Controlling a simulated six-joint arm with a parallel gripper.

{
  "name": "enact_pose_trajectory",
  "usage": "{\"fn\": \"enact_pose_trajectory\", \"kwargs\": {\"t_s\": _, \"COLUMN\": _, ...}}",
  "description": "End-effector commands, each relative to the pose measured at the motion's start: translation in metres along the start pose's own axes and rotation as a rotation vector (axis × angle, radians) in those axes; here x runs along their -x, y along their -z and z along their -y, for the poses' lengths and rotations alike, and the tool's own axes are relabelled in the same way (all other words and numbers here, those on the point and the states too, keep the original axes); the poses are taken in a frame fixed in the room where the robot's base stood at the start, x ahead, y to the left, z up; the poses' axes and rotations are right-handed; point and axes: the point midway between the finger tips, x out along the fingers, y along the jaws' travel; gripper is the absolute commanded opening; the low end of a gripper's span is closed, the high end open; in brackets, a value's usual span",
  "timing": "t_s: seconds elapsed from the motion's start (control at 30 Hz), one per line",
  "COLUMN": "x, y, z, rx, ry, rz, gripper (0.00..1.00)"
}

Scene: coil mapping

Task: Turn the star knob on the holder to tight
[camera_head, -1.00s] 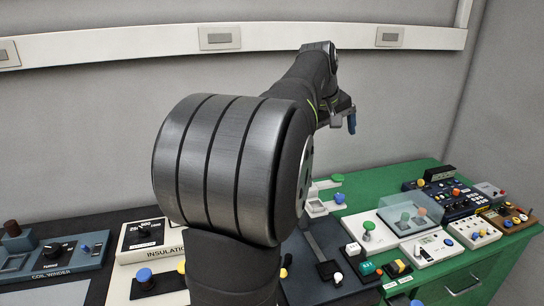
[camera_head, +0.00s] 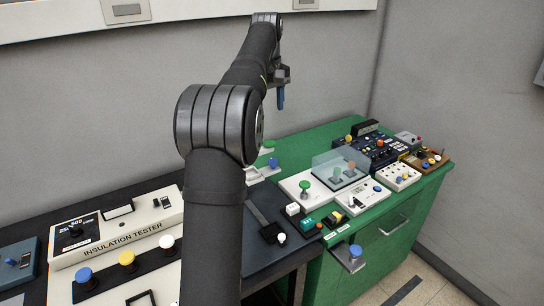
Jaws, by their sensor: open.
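Another green knob (camera_head: 304,185) stands on a white base plate to the right. The knob shapes are too small to tell which one is the star knob, and I cannot read any tight mark.
A clear cover (camera_head: 340,167) stands on the white plate. Control boxes (camera_head: 368,150) crowd the bench's right end. The insulation tester (camera_head: 115,228) is at left. A small shelf with a blue knob (camera_head: 355,251) juts from the bench front. The air around my gripper is clear.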

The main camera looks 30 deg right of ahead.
Motion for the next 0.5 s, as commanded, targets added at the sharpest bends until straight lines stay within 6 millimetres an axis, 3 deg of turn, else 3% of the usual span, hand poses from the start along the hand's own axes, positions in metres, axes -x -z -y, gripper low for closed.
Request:
{"fn": "enact_pose_trajectory", "kwargs": {"t_s": 0.2, "x": -0.013, "y": 0.005, "z": -0.013, "rx": 0.002, "ry": 0.062, "rz": 0.028, "gripper": 0.51}}
{"fn": "enact_pose_trajectory", "kwargs": {"t_s": 0.37, "x": -0.022, "y": 0.004, "z": -0.013, "rx": 0.002, "ry": 0.069, "rz": 0.032, "gripper": 0.51}}
{"fn": "enact_pose_trajectory", "kwargs": {"t_s": 0.5, "x": -0.042, "y": 0.003, "z": -0.011, "rx": 0.002, "ry": 0.07, "rz": 0.033, "gripper": 0.51}}
